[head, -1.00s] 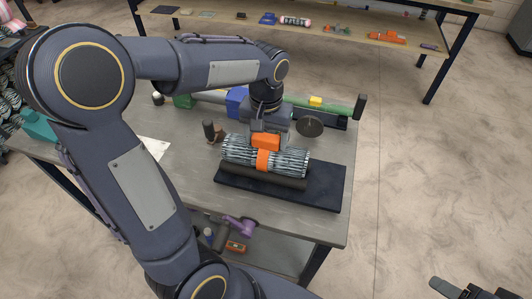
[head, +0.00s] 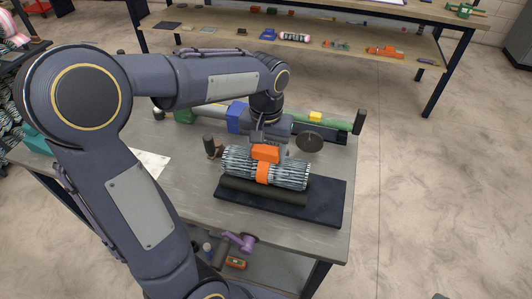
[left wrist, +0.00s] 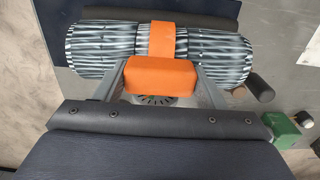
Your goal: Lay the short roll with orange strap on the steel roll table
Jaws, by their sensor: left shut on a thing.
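The short roll (head: 290,173) is a bundle of grey-and-white wire mesh with an orange strap (head: 262,174) around its middle. It lies level, close behind a dark bar (head: 250,190) on the dark pad of the steel table (head: 310,237). Whether it rests on the pad or hangs just above cannot be told. My left gripper (head: 265,152) is shut on the orange block of the strap, from above. In the left wrist view its fingers (left wrist: 163,80) flank that block, with the roll (left wrist: 100,45) just beyond. Only a dark tip of my right gripper (head: 440,296) shows.
A green tube (head: 338,122) with a yellow block and a blue part (head: 238,115) stand behind the roll. A dark upright peg (head: 209,146) is left of it. A white sheet (head: 152,163) lies on the left. A lower shelf holds a purple tool (head: 240,242).

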